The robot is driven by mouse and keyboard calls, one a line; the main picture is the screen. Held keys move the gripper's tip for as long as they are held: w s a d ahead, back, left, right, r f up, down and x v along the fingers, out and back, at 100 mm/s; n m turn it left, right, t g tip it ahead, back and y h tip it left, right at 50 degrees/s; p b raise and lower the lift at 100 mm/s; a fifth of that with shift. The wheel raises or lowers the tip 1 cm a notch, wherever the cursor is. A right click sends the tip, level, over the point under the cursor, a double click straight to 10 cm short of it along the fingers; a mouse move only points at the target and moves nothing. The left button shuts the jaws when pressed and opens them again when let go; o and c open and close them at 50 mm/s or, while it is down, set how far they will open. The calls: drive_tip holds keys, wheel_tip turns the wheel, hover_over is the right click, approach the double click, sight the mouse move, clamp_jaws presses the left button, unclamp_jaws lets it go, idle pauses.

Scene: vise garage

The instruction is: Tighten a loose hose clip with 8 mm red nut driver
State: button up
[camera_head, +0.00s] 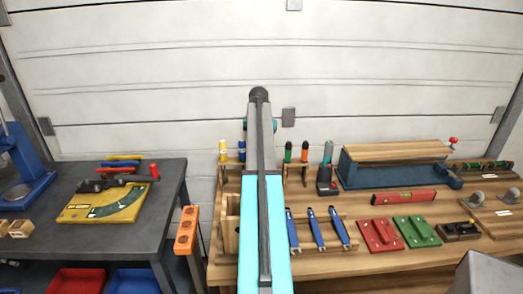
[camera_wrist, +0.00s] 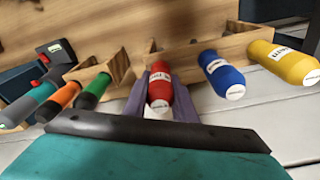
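The red nut driver (camera_wrist: 160,88) stands in the wooden rack (camera_wrist: 202,52) in the wrist view, its white-labelled handle end toward the camera. My gripper (camera_wrist: 161,100) has one purple finger on each side of the red handle. I cannot tell whether the fingers press on it. In the head view my arm hides the red driver and the gripper. Small boards with grey round fittings (camera_head: 476,197) lie at the right of the bench, and a board with red and green fittings (camera_head: 484,165) lies behind them. I cannot tell which holds a loose hose clip.
Blue (camera_wrist: 221,74) and yellow (camera_wrist: 284,63) drivers stand on one side of the red one, green (camera_wrist: 93,92) and orange (camera_wrist: 64,97) on the other. A teal-grey tool (camera_head: 327,170) stands close by. A long wooden-topped blue unit (camera_head: 395,165) fills the bench back.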

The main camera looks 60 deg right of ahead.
drive_tip(key=c, duration=0.6)
drive_tip(key=shift+o, duration=0.2)
drive_tip(key=shift+r+p, duration=3.9)
drive_tip(key=shift+r, duration=3.3)
